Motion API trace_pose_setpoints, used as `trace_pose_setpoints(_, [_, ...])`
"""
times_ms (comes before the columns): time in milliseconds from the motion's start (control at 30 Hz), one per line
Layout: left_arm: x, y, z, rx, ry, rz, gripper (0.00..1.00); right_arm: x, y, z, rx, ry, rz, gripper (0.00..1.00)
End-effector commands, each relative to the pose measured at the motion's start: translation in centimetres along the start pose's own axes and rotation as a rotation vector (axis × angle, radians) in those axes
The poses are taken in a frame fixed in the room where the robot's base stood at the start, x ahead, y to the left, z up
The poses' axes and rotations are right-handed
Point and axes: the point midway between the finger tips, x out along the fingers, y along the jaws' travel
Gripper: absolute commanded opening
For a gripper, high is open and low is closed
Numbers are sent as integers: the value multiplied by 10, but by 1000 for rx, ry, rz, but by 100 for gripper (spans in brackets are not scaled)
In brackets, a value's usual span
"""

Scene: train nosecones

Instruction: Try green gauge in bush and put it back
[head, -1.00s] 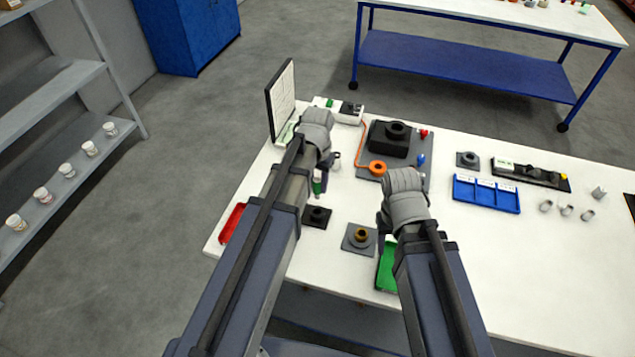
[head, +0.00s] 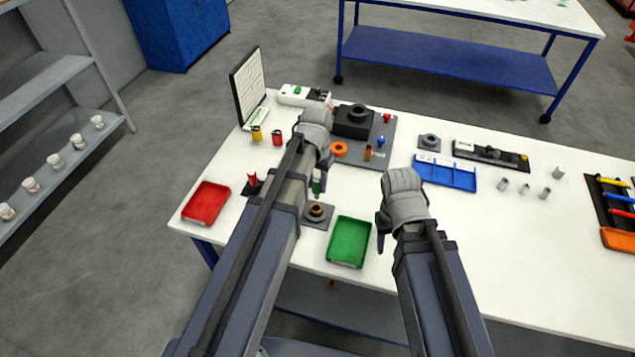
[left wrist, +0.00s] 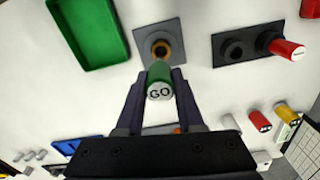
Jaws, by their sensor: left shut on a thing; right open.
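My left gripper (head: 318,182) is shut on the green gauge (head: 316,187). In the left wrist view the gauge (left wrist: 159,82) shows its "GO" end between the two fingers. The bush (head: 316,209), a brass-coloured ring on a grey square plate, lies just in front of the gauge; it also shows in the left wrist view (left wrist: 160,48). The gauge looks above it and apart, though the gap is hard to judge. The black gauge stand (left wrist: 258,46) has one empty socket and one holding the red gauge (left wrist: 287,48). My right gripper (head: 381,232) is open and empty.
A red tray (head: 206,203) stands at the left and a green tray (head: 348,242) right of the bush. Yellow and red cylinders (head: 257,134) stand behind my left arm. A blue divided tray (head: 445,174) is further right. The table's right front is clear.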

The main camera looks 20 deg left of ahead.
Motion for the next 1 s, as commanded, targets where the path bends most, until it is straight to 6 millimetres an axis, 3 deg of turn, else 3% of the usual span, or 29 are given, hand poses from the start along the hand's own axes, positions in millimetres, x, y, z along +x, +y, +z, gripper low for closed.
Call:
trace_pose_setpoints(367, [9,0,0,0,0,0,0,9,-1,-1,0,0,0,50])
trace_pose_setpoints(1000, [51,0,0,0,0,0,0,50,-5,-3,2,0,0,50])
